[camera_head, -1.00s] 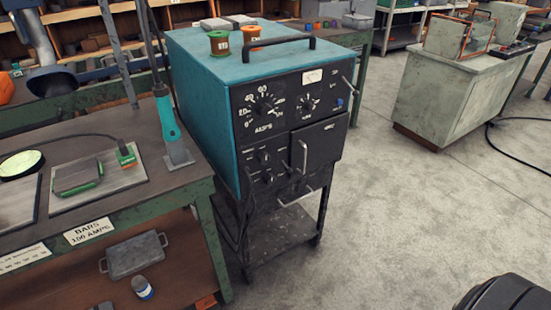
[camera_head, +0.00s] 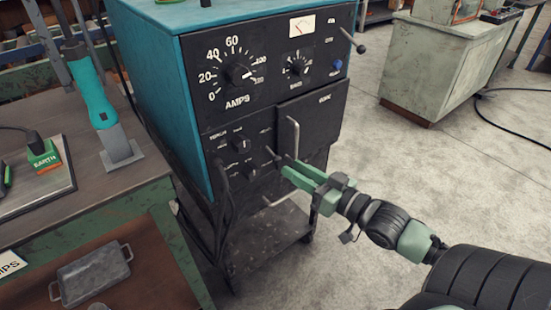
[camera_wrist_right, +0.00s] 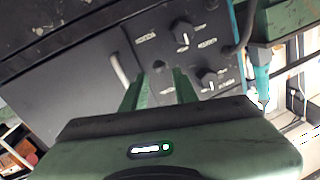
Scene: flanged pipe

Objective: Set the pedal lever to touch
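A small lever with a dark ball end (camera_head: 270,152) sticks out of the black front panel of the teal welding machine (camera_head: 160,80). The labels beside it are too small to read, so I cannot tell its setting. My right gripper (camera_head: 289,165) is open, with its green fingers pointing at the panel close to this lever. In the right wrist view the dark ball (camera_wrist_right: 158,66) shows between the two spread fingers (camera_wrist_right: 160,88). I cannot tell whether they touch it. My left gripper is not in view.
Two rotary knobs (camera_head: 240,143) sit left of the lever; a metal handle (camera_head: 294,137) stands just above the fingers. Another ball-ended lever (camera_head: 352,42) is at the upper right. A bench (camera_head: 150,195) with a teal-handled torch (camera_head: 97,95) stands left.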

